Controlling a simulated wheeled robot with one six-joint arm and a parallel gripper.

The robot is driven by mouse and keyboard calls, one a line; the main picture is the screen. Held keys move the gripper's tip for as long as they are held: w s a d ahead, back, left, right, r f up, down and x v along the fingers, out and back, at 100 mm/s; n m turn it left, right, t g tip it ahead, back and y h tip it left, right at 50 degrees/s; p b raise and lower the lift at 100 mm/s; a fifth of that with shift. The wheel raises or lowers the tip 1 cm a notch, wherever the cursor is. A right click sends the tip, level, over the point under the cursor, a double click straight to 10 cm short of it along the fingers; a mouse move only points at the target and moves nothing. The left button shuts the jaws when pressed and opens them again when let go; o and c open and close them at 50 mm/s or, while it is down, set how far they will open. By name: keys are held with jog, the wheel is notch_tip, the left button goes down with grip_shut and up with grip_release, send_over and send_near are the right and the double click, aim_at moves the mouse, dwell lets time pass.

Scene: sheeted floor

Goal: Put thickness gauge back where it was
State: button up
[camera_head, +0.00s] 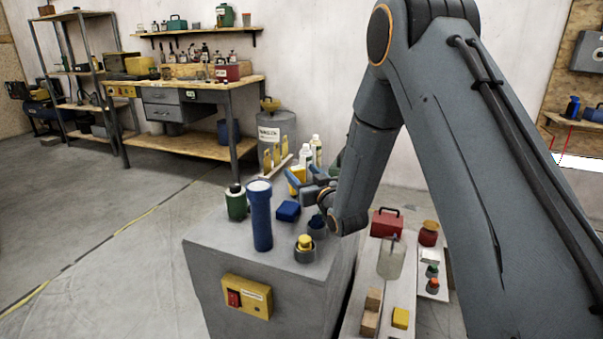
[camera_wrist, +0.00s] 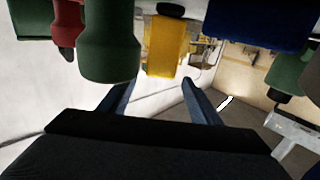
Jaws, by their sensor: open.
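I cannot tell for certain which object is the thickness gauge. My gripper (camera_head: 302,184) is low over the grey cabinet top (camera_head: 215,236), among its objects. In the wrist view my gripper (camera_wrist: 160,92) has its two fingers apart, with nothing between them. A yellow object (camera_wrist: 166,45) with a dark top shows beyond the fingers; a yellow object (camera_head: 296,177) also stands behind the gripper in the head view. A green object (camera_wrist: 110,45) and a blue object (camera_wrist: 258,22) hang into the wrist view from above, as that picture looks upside down.
On the cabinet stand a tall blue cylinder (camera_head: 261,215), a green canister (camera_head: 236,203), a blue block (camera_head: 288,211) and a yellow-topped grey cup (camera_head: 305,248). A low board to the right holds a red box (camera_head: 386,223) and wooden blocks (camera_head: 370,312). The floor at left is clear.

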jog(key=s+d+g+h, duration=0.1)
jog(key=s+d, duration=0.2)
jog(key=s, duration=0.1)
jog(key=s+d+f+m+g+h, duration=0.1)
jog(key=s+d, duration=0.2)
jog(key=s, duration=0.1)
jog(key=s+d+g+h, duration=0.1)
jog(key=s+d, duration=0.2)
jog(key=shift+s+d+f+g+h, duration=0.2)
jog(key=shift+s+g+h, duration=0.1)
jog(key=shift+s+h, duration=0.1)
jog(key=s+d+m+g+h, duration=0.1)
jog(key=s+g, duration=0.5)
jog(key=s, duration=1)
jog(key=s+d+r+m+g+h, duration=0.1)
jog(key=s+d+g, duration=0.5)
jog(key=s, duration=1)
jog(key=shift+s+r+m+g+h, duration=0.15)
jog(key=shift+s+m+g+h, duration=0.3)
jog(key=shift+m, duration=0.45)
jog(key=r+p, duration=0.2)
jog(key=p, duration=0.1)
jog(key=r+p, duration=0.1)
jog(key=p, duration=0.3)
jog(key=s+r+p, duration=0.1)
jog(key=r+p, duration=0.1)
jog(key=p, duration=0.1)
jog(key=shift+d+r, duration=0.2)
jog(key=shift+r, duration=0.15)
